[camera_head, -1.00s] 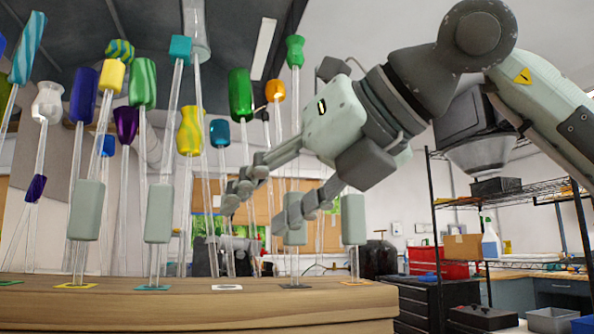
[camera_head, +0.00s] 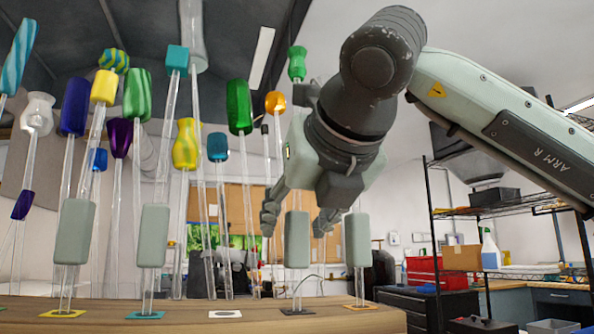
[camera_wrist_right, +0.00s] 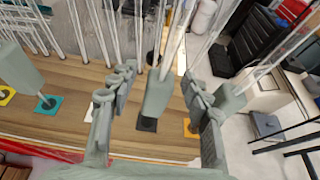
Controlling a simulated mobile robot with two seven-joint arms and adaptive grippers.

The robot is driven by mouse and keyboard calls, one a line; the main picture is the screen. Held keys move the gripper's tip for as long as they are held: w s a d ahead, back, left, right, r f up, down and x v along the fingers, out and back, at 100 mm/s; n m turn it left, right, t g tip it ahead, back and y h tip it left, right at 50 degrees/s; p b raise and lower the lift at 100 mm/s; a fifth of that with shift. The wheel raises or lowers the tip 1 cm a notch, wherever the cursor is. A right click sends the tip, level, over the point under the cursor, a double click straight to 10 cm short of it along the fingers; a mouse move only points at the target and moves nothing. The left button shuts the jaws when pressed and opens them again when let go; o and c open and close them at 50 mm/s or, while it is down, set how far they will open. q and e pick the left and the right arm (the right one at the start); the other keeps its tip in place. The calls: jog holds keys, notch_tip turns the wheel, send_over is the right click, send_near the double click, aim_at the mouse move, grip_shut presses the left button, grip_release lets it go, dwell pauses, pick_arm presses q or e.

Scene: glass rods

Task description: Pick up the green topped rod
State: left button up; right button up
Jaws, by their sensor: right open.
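Several rods have green tops. A waisted green top (camera_head: 297,63) is high above my right gripper, a dark green top (camera_head: 239,107) is left of it, and a green striped top (camera_head: 138,95) is further left. My right gripper (camera_head: 298,216) is open, with a finger on each side of a rod's grey block (camera_head: 297,242). In the right wrist view the block (camera_wrist_right: 158,92) shows between the open fingers (camera_wrist_right: 158,76), with a gap on both sides. That rod stands on a dark square (camera_wrist_right: 147,124). My arm hides part of the rod. My left gripper is not in view.
The rods stand close together on a wooden table (camera_head: 200,318). Another grey-block rod (camera_head: 357,240) is close on the right, and two more (camera_head: 75,232) (camera_head: 153,237) are left. A shelf rack (camera_head: 500,205) and dark drawers (camera_head: 440,305) stand beyond the table on the right.

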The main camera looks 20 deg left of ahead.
jog(key=shift+a, duration=0.1)
jog(key=shift+c, duration=0.3)
grip_shut()
